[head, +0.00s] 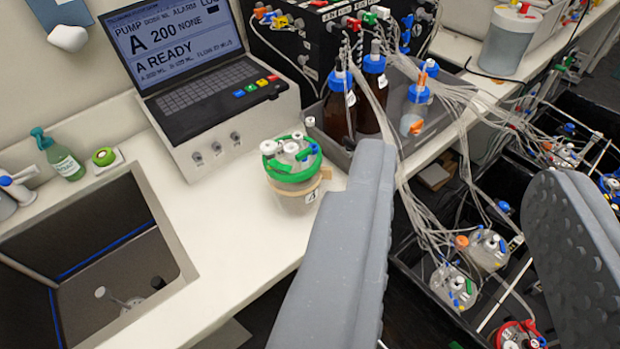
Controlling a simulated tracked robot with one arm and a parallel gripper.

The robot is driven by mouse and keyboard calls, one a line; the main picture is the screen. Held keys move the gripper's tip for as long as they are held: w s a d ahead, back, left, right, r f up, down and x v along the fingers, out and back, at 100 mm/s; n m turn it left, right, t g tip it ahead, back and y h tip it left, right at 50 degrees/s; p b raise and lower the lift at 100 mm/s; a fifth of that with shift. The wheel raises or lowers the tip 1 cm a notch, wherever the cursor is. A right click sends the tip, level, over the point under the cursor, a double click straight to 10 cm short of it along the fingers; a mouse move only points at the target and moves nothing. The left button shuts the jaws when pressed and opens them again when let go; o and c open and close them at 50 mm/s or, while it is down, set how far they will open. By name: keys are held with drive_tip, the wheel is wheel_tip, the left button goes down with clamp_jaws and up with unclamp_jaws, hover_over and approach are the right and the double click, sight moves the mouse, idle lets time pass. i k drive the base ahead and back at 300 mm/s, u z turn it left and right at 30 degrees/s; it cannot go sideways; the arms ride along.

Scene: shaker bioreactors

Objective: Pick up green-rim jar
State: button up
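The green-rim jar (293,174) stands upright on the white counter, in front of the laptop-like pump controller. It has a clear body, a green ring around its lid, white and blue ports on top, and a tan band with a label. My gripper (465,165) is open, with its two grey fingers wide apart. The left finger's tip is just right of the jar and overlaps the counter edge in the picture. The jar is outside the space between the fingers. Nothing is held. I cannot tell the finger's distance from the jar.
A sink (95,262) lies left of the jar. The pump controller (195,85) stands behind it. A grey tray (318,112) holds brown bottles with blue caps and tubing. Black shaker boxes (440,318) with several jars and hanging tubes are at right. Bare counter (225,235) lies left of the jar.

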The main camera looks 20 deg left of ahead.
sight(300, 192)
drive_tip(key=i, duration=0.85)
drive_tip(key=u, duration=0.1)
